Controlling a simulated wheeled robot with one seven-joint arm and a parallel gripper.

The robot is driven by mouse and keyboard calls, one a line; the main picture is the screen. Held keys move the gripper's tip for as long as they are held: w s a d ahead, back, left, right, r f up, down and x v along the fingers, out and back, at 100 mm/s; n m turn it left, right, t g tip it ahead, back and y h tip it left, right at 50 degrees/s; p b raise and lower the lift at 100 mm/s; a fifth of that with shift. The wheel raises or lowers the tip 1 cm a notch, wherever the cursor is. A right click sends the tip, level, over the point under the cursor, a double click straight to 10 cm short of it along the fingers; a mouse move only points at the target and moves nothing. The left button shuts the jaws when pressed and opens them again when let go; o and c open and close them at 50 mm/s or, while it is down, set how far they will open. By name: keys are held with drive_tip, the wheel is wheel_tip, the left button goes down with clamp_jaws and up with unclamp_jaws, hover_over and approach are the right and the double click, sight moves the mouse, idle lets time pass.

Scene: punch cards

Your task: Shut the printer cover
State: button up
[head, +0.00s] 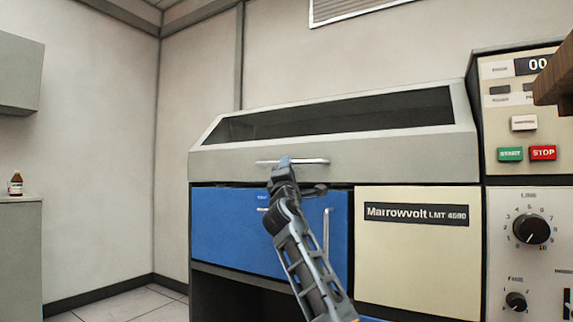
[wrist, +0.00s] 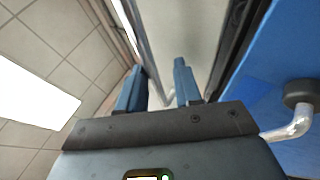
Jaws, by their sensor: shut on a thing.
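The printer cover (head: 330,148) is a pale grey hood with a long dark window. It sits low on the printer, its front edge just above the blue and cream front panels, with a thin dark line beneath it. A slim metal handle (head: 312,161) runs across its front. My gripper (head: 285,163) is at this handle and shut on it, left of the bar's middle. In the wrist view, my two blue fingers (wrist: 158,85) stand either side of the bar in front of the pale cover. The gripped part is mostly hidden by my fingers.
The blue door (head: 225,225) with its upright handle (head: 327,232) is below the cover. The cream Marrowvolt panel (head: 415,255) is to its right. A control panel with START (head: 510,154) and STOP (head: 543,153) buttons stands at the right. Open floor shows at lower left.

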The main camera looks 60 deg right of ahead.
drive_tip(key=shift+p+v, duration=0.5)
drive_tip(key=shift+v, duration=2.3)
drive_tip(key=shift+w+a+r, duration=0.1)
drive_tip(key=shift+a+r, duration=0.05)
